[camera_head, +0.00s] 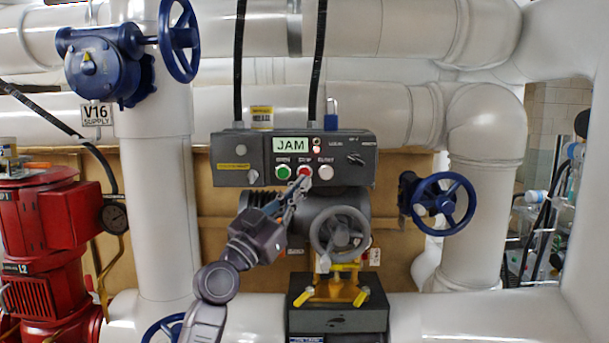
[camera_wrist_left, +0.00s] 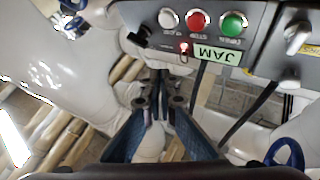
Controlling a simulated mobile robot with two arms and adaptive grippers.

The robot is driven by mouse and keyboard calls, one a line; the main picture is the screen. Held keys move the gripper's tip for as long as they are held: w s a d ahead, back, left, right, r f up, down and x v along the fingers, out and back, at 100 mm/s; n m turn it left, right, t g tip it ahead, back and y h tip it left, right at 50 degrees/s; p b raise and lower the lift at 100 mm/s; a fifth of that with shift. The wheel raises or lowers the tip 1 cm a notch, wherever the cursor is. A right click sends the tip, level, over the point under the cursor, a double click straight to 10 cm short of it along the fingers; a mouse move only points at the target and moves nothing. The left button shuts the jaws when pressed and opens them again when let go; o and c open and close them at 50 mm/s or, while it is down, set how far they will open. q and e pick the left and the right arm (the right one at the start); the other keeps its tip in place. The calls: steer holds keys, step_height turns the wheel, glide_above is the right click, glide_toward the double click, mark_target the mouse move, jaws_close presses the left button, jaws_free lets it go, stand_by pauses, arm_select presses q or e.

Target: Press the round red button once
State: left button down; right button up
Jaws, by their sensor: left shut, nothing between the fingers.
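The round red button (camera_head: 304,170) sits on the front of a grey control box (camera_head: 228,160), between a green button (camera_head: 283,171) and a white button (camera_head: 325,172). My left gripper (camera_head: 299,187) is shut and empty, its tips just below the red button in the head view and partly overlapping its lower edge. In the left wrist view the picture is turned over: the red button (camera_wrist_left: 197,20) is at the top, and the fingertips (camera_wrist_left: 165,101) appear well below it. A gap to the button shows there; its depth I cannot tell. My right gripper is not in view.
The box display (camera_head: 291,145) reads JAM, and a small red lamp (camera_head: 317,149) glows beside it. A black selector knob (camera_head: 356,159) is at the box's right. A grey handwheel (camera_head: 340,233) stands below, blue handwheels (camera_head: 444,199) and white pipes around. Red machinery (camera_head: 45,240) is at left.

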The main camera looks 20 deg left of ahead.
mark_target(305, 173)
arm_select(q)
steer(key=w+a+b, duration=0.2)
steer(key=w+b, duration=0.5)
steer(key=w, duration=0.1)
steer(key=shift+w+a, duration=0.15)
steer(key=shift+a, duration=0.05)
stand_by(0.4)
stand_by(1.0)
steer(key=shift+w+a+b, duration=0.1)
steer(key=shift+w+b, duration=0.3)
steer(key=shift+b, duration=0.6)
